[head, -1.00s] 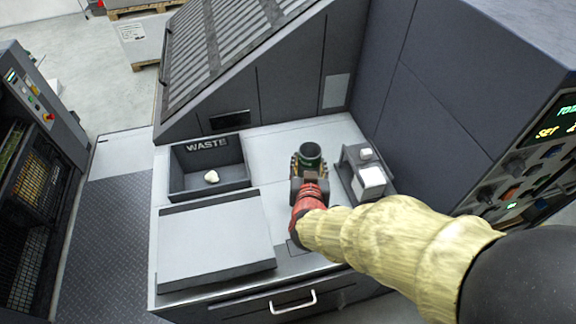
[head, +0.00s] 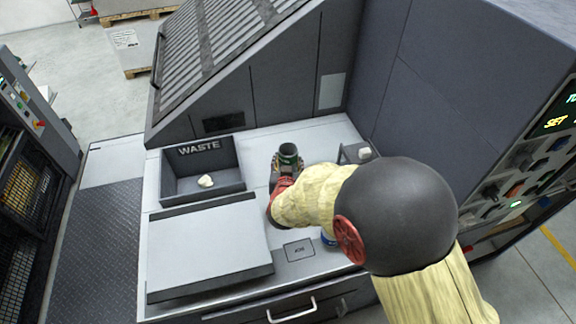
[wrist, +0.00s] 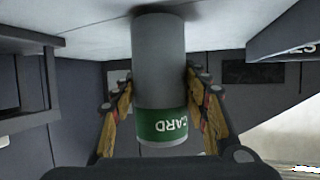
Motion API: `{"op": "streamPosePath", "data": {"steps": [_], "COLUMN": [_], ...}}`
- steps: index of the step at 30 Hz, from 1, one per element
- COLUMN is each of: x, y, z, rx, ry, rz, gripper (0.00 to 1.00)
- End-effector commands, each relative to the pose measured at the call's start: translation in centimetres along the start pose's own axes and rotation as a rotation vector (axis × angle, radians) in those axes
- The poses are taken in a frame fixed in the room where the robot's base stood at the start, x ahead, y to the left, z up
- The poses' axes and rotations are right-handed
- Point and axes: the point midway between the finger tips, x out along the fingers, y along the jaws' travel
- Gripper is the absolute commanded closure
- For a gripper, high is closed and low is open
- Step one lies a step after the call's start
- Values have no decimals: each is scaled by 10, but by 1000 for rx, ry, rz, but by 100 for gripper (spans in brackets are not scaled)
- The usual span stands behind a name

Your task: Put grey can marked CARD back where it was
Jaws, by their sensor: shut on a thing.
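The grey can (head: 289,150) with a green band is between my gripper's fingers (head: 287,164), over the back middle of the bench top. In the wrist view, which looks upside down, the can (wrist: 158,60) shows its green band and the word CARD. My gripper (wrist: 162,88) is shut on it, one finger on each side. The can's far end is close to the pale bench surface; I cannot tell whether it touches. A small marked square (head: 299,250) lies on the bench front, bare. My arm hides part of the bench to the right.
The WASTE tray (head: 176,190) holds a white lump (head: 205,181) and stands left of the can. A flat grey lid or panel (head: 205,250) lies in front of it. A grey holder (head: 349,156) with a white piece is at right, partly hidden. A blue-rimmed thing (head: 328,238) shows beneath my arm.

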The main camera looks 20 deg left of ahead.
Motion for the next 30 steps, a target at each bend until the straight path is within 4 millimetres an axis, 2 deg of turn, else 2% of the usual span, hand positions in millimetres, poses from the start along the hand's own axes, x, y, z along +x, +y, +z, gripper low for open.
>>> {"op": "streamPosePath", "data": {"steps": [2,13,14,23,30], "x": [4,4,4,4,4], "y": [0,0,0,0,0], "z": [8,10,10,9,9], "rx": [0,0,0,0,0], "ry": [1,1,1,1,1], "rz": [0,0,0,0,0], "gripper": [84,84,53,37,37]}}
